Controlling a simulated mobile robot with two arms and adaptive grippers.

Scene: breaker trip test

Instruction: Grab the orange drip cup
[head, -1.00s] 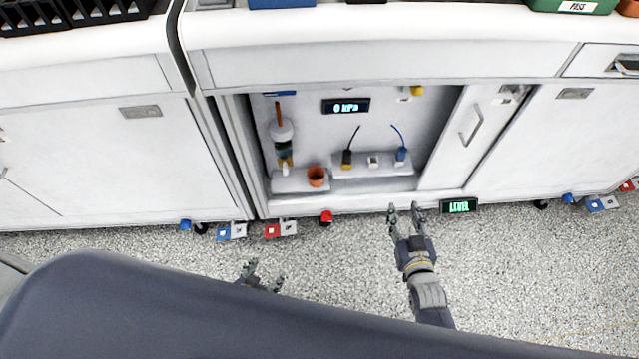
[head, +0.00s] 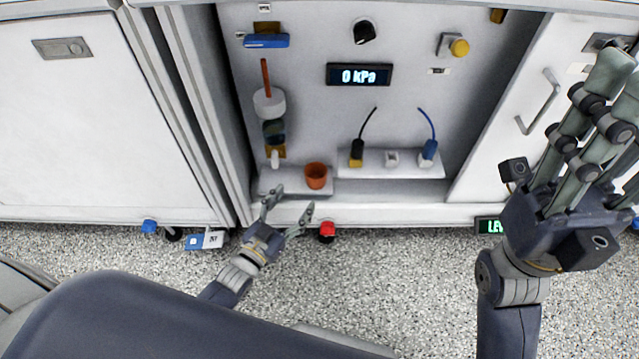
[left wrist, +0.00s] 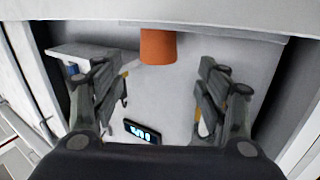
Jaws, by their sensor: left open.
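The orange drip cup (head: 316,176) stands upright on a small white ledge (head: 284,186) at the lower left of the open cabinet bay. It is open at the top. My left gripper (head: 290,200) is open and empty, in front of and just below-left of the cup in the head view, apart from it. In the left wrist view the cup (left wrist: 158,46) shows between and beyond the two spread fingers. My right gripper (head: 612,90) is raised at the right edge, close to the head camera and far from the cup; its fingers are partly cut off.
A second ledge (head: 400,170) to the right holds yellow-black and blue connectors with leads. A 0 kPa display (head: 359,75) is above.

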